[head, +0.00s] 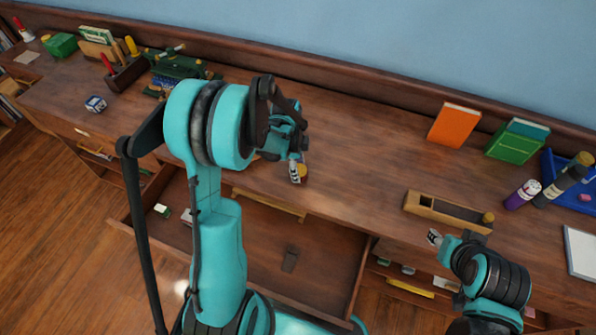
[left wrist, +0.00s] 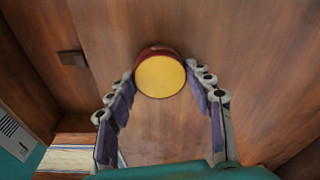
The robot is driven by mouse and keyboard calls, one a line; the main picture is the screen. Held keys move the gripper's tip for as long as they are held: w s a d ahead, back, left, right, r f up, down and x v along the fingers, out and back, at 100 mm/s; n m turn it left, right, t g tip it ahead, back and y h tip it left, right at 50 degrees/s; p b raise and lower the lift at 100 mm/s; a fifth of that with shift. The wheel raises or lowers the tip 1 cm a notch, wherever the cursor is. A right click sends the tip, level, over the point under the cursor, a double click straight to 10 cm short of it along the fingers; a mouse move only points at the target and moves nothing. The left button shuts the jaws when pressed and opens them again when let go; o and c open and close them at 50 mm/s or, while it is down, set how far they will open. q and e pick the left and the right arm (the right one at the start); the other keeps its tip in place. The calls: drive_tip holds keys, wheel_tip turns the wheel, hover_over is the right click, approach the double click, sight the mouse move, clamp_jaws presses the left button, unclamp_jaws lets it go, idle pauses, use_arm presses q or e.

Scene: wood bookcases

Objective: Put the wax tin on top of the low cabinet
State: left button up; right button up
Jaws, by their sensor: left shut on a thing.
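The wax tin is a small round tin with a yellow lid and reddish-brown side. In the left wrist view the tin (left wrist: 160,76) sits between the two fingertips. My left gripper (head: 297,171) is shut on the tin (head: 302,173) in the head view, near the front edge of the long wooden cabinet top (head: 350,150). I cannot tell whether the tin touches the wood. My left arm hides part of the cabinet. My right gripper (head: 435,238) is at the cabinet's front right, apart from the tin; its opening is unclear.
An open drawer (head: 325,262) juts out below the cabinet top. A wooden tray (head: 440,210), an orange book (head: 455,125) and a green book (head: 515,142) stand to the right. A dice-like cube (head: 96,104) lies at left. The top's middle is largely clear.

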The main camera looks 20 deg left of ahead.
use_arm(q)
drive_tip(key=shift+f, duration=0.5)
drive_tip(key=shift+f, duration=0.15)
drive_tip(key=o, duration=1.3)
drive_tip(key=shift+c, duration=0.2)
